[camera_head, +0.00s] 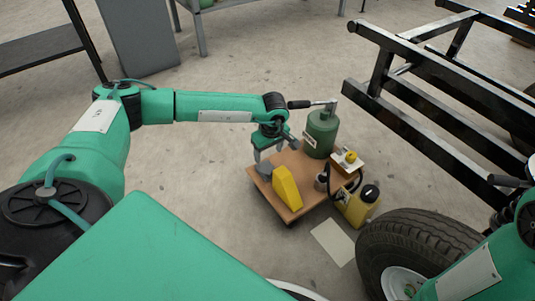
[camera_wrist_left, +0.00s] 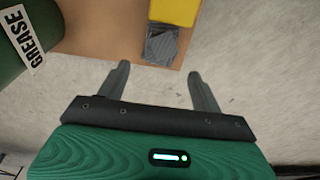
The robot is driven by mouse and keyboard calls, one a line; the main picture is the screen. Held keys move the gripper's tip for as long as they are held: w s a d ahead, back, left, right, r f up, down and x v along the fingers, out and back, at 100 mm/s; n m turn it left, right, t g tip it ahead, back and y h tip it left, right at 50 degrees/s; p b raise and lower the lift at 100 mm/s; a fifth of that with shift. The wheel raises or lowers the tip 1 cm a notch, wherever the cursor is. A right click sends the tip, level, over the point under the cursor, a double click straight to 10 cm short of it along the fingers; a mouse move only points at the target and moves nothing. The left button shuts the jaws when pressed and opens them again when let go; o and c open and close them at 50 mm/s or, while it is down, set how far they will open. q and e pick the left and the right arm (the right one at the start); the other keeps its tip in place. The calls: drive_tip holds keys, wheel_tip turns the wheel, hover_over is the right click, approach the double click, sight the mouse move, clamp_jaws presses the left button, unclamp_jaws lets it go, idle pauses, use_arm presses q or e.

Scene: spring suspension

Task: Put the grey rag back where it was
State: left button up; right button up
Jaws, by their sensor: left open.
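The grey rag (camera_wrist_left: 161,47) lies on the brown board of a low cart (camera_wrist_left: 105,25), by the board's edge and close beside a yellow block (camera_wrist_left: 175,10). In the head view the rag (camera_head: 263,168) shows as a small grey patch left of the yellow wedge-shaped block (camera_head: 286,188). My left gripper (camera_head: 274,152) is over that side of the cart. In the left wrist view its two fingers (camera_wrist_left: 160,70) are spread and empty, with the rag just beyond the fingertips. My right gripper is out of the picture; only part of that arm shows at lower right.
A green grease canister (camera_head: 321,133) stands at the cart's back, close to my left gripper. A dark cup (camera_head: 322,182), a small box (camera_head: 347,161) and a yellow jug (camera_head: 360,207) are at its right. A tyre (camera_head: 415,240) and black frame (camera_head: 440,145) stand further right. Floor left of the cart is clear.

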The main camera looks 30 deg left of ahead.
use_arm(q)
drive_tip(key=r, duration=0.1)
drive_tip(key=r+p, duration=0.1)
drive_tip(key=r, duration=0.2)
drive_tip(key=shift+s+d, duration=0.1)
drive_tip(key=shift+d, duration=0.15)
